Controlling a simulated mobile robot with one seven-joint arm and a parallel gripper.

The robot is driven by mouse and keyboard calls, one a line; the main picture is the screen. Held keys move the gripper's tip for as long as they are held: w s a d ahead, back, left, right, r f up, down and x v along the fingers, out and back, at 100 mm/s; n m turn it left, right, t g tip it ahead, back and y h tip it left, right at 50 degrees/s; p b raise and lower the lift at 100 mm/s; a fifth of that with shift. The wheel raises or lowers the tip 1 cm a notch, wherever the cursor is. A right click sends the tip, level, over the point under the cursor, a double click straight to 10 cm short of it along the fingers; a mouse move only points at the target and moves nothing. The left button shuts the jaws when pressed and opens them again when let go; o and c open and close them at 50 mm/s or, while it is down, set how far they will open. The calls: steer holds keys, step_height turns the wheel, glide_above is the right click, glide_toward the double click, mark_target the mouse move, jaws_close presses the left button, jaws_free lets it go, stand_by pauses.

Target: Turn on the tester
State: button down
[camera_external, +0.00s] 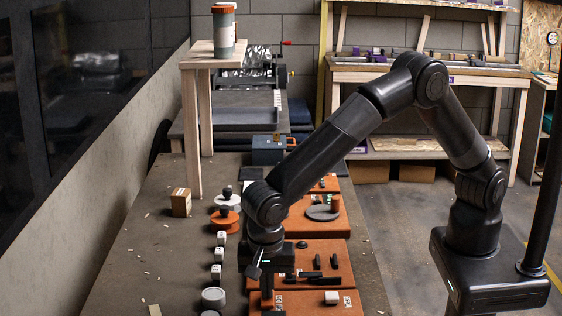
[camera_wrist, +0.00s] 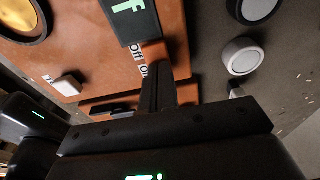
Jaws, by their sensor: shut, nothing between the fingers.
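Several orange panels with switches and knobs line the bench; I cannot tell for sure which one is the tester. My gripper (camera_external: 267,286) is shut and empty, pointing down over the left edge of the near orange panel (camera_external: 312,309). In the wrist view my shut fingers (camera_wrist: 158,72) are over the orange panel (camera_wrist: 88,30), beside its "Off" and "On" labels (camera_wrist: 138,60). A black plate with a green mark (camera_wrist: 131,17), a white rocker button (camera_wrist: 69,85) and a round yellow piece (camera_wrist: 23,16) are on this panel. The fingers hide whatever lies below them; contact cannot be told.
White round buttons (camera_wrist: 243,56) lie on the dark bench beside the panel. White blocks (camera_external: 217,254), a cardboard box (camera_external: 181,202) and a blue box (camera_external: 269,150) stand farther back. A wooden stand (camera_external: 196,130) rises at the back left. Free floor is right of the bench.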

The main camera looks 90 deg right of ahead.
steer(key=shift+s+a, duration=0.1)
steer(key=shift+a, duration=0.1)
step_height(320, 180, up, 14)
steer(key=a, duration=0.1)
steer(key=shift+a, duration=0.25)
stand_by(0.5)
steer(key=shift+r+h, duration=0.1)
steer(key=shift+h, duration=0.4)
steer(key=shift+d, duration=0.1)
glide_toward(267, 303)
steer(key=d+f, duration=0.1)
steer(key=f, duration=0.1)
steer(key=d+f, duration=0.4)
steer(key=shift+f, duration=0.1)
